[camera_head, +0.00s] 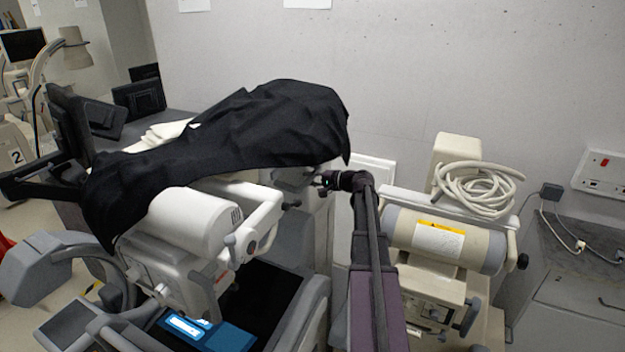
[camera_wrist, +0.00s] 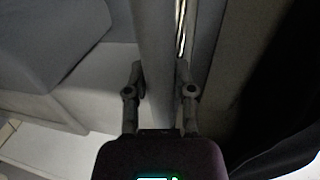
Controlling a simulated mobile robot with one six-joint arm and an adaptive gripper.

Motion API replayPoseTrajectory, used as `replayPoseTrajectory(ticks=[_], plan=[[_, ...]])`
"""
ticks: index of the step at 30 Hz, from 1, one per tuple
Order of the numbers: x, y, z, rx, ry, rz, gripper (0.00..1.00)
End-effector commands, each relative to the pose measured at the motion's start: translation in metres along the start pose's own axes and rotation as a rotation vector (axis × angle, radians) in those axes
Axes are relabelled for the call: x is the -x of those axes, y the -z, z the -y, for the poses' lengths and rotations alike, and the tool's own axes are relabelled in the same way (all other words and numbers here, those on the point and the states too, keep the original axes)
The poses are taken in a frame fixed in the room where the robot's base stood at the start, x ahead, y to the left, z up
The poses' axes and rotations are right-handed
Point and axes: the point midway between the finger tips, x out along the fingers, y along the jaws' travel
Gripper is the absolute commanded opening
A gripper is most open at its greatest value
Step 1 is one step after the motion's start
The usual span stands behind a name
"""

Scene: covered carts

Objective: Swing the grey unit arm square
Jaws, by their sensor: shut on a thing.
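In the wrist view, my gripper (camera_wrist: 160,78) has one finger on each side of a smooth grey bar (camera_wrist: 155,40) and is shut on it. The bar looks like part of the grey unit arm. In the head view, my gripper (camera_head: 322,181) reaches in from the right, at the right end of the black-draped unit, just below the cloth's edge. A grey-white part (camera_head: 292,180) shows there under the cloth (camera_head: 250,125). The cloth hides most of the arm, and its angle to the unit cannot be told.
A white cylinder housing (camera_head: 190,222) with handles stands in front of the drape. A beige cart (camera_head: 440,240) with a coiled pale hose (camera_head: 478,190) is close right of my arm. A grey wall is behind. A grey counter (camera_head: 580,280) stands at far right.

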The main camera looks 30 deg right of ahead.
Motion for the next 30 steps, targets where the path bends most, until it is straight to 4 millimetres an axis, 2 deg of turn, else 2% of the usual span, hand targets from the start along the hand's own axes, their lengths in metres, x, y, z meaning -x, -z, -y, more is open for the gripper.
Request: replayPoseTrajectory(ticks=[3,4,7,8,23,30], plan=[[-0.003,-0.004,0.001,-0.001,0.003,0.012,0.0],[-0.003,-0.004,0.002,-0.001,0.003,0.012,0.36],[-0.003,-0.004,0.001,-0.001,0.003,0.011,0.66],[-0.003,-0.003,0.001,-0.001,0.003,0.011,0.68],[0.0,0.0,0.0,0.001,0.002,0.015,0.68],[0.014,0.004,0.0,0.007,0.002,0.041,0.68]])
